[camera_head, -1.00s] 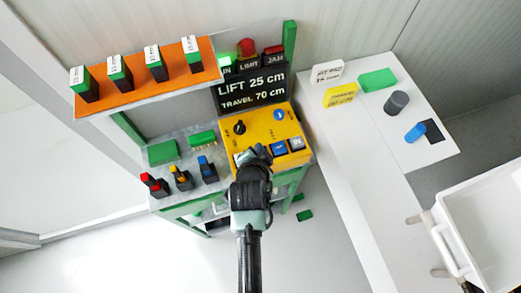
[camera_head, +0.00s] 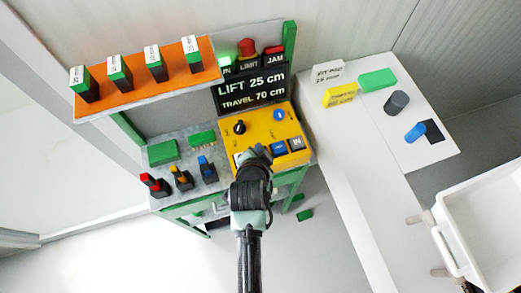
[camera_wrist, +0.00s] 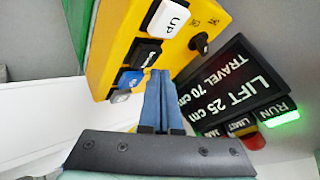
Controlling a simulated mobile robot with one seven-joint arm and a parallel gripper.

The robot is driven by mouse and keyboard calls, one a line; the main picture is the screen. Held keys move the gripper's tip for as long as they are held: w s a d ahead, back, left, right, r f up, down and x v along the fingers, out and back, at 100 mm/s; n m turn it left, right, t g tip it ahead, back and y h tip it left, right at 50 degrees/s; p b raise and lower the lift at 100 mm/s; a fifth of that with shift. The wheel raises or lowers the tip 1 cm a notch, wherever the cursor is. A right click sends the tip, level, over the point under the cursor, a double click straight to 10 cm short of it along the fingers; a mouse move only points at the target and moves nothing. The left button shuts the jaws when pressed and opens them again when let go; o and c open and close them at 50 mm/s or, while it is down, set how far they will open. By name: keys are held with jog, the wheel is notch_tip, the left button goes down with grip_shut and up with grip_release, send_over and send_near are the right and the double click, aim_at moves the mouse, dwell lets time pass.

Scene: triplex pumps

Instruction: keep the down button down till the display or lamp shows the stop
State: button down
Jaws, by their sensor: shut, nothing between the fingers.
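The yellow control box (camera_head: 258,132) carries a row of buttons. In the wrist view a white UP button (camera_wrist: 170,18) is in plain view, with a black button (camera_wrist: 145,52) beside it, likely the down button. My gripper (camera_wrist: 158,73) is shut and empty, its blue fingertips at the black button's edge. I cannot tell whether they press it. In the head view my gripper (camera_head: 257,156) covers that part of the box. The display (camera_head: 251,92) reads LIFT 25 cm, TRAVEL 70 cm. The green RUN lamp (camera_wrist: 283,118) is lit; the LIMIT lamp (camera_wrist: 243,129) looks dark.
Blue button (camera_wrist: 129,79) and black knob (camera_wrist: 200,42) sit close to my fingers. An orange shelf (camera_head: 150,92) with several labelled blocks stands at left. A white table (camera_head: 350,150) with loose blocks lies right. A white bin (camera_head: 490,225) stands at lower right.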

jog(key=shift+f+b, duration=0.35)
jog(key=shift+f, duration=0.05)
jog(key=shift+f+b, duration=0.4)
jog(key=shift+f, duration=0.2)
dwell(1.8)
dwell(0.9)
jog(key=shift+r+p, duration=0.9)
jog(key=shift+r, duration=0.15)
notch_tip(320, 180, up, 5)
jog(key=p, duration=0.4)
jog(key=shift+p, duration=0.3)
